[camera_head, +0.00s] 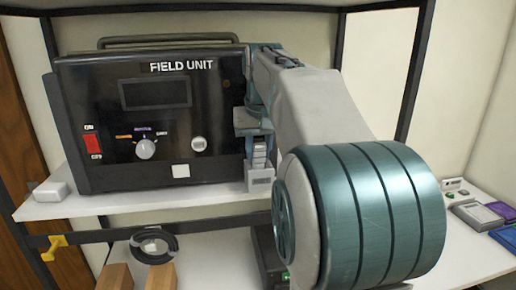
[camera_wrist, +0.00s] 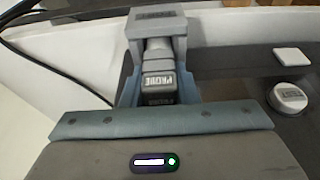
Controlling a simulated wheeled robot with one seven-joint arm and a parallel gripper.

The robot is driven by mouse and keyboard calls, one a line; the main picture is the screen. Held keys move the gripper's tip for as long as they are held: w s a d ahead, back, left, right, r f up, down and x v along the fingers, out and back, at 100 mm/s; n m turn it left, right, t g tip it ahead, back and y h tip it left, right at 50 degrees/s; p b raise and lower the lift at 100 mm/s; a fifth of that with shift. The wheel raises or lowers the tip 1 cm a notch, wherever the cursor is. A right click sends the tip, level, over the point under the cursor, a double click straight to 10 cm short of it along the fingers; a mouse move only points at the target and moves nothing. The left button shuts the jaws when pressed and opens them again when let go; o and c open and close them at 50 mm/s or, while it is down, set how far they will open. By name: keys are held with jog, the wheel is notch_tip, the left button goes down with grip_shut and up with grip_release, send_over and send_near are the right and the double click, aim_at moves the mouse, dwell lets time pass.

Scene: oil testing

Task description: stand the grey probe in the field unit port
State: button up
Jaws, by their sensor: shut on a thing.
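My gripper (camera_head: 257,135) is in front of the right end of the black field unit (camera_head: 215,110), pointing down and shut on the grey probe (camera_head: 259,156). In the wrist view the probe (camera_wrist: 158,82) sits between the fingers and carries a label reading PROBE. A light grey labelled block (camera_head: 260,181) is at the probe's lower end, and it also shows in the wrist view (camera_wrist: 157,24). It looks like the port, but its label is unreadable. The probe lines up with it and seems to meet it; I cannot tell how deep it sits.
The field unit stands on a white shelf (camera_head: 120,204), with a red switch (camera_head: 92,144) and knobs (camera_head: 146,149) on its front. A black cable (camera_wrist: 50,65) runs at left in the wrist view. Wooden blocks (camera_head: 160,277) and a dark ring (camera_head: 153,245) are below.

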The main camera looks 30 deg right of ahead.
jog(key=o, duration=1)
jog(key=shift+o, duration=0.2)
jog(key=shift+r, duration=0.1)
jog(key=d+v, duration=0.1)
jog(key=v, duration=1.1)
jog(key=s+a+f+n, duration=0.1)
jog(key=s+a+f, duration=0.3)
jog(key=f, duration=0.5)
jog(key=s+a+f+n, duration=0.1)
jog(key=s+a+f, duration=0.4)
jog(key=f, duration=0.5)
jog(key=s+a+f+n, duration=0.1)
jog(key=s+a+f, duration=0.4)
jog(key=f, duration=0.5)
jog(key=shift+s+f+t+y+p, duration=0.3)
jog(key=shift+s+y+p, duration=0.15)
jog(key=shift+s, duration=0.65)
